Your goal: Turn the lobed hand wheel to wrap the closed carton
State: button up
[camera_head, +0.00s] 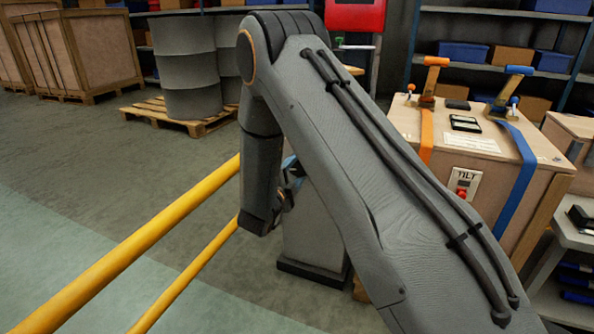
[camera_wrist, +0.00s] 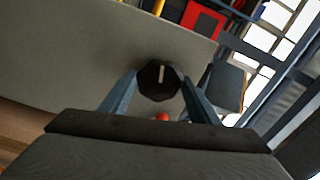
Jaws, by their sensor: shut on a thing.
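A dark, many-sided hand wheel (camera_wrist: 150,90) with a white mark on its face shows in the wrist view, against a grey panel (camera_wrist: 70,50). My gripper (camera_wrist: 159,79) has one blue-grey finger on each side of it and is shut on it. In the head view my arm hides the wheel and most of the gripper; only a bit of blue shows beside a grey pedestal (camera_head: 312,235). A closed tan box (camera_head: 535,190) stands at the right with an orange strap (camera_head: 426,138) and a blue strap (camera_head: 518,185). I cannot tell whether it is the carton.
A small red part (camera_wrist: 162,117) shows just below the wheel. Yellow rails (camera_head: 150,250) cross the floor at the left. Grey drums (camera_head: 187,65) on a pallet and wooden crates (camera_head: 100,55) stand behind. Open floor lies at the left.

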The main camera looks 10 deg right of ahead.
jog(key=shift+s+f+m, duration=0.1)
jog(key=shift+f+m, duration=0.05)
jog(key=shift+m, duration=0.15)
jog(key=o, duration=1.1)
jog(key=shift+c, duration=0.2)
jog(key=p+v, duration=0.2)
jog(key=v, duration=0.6)
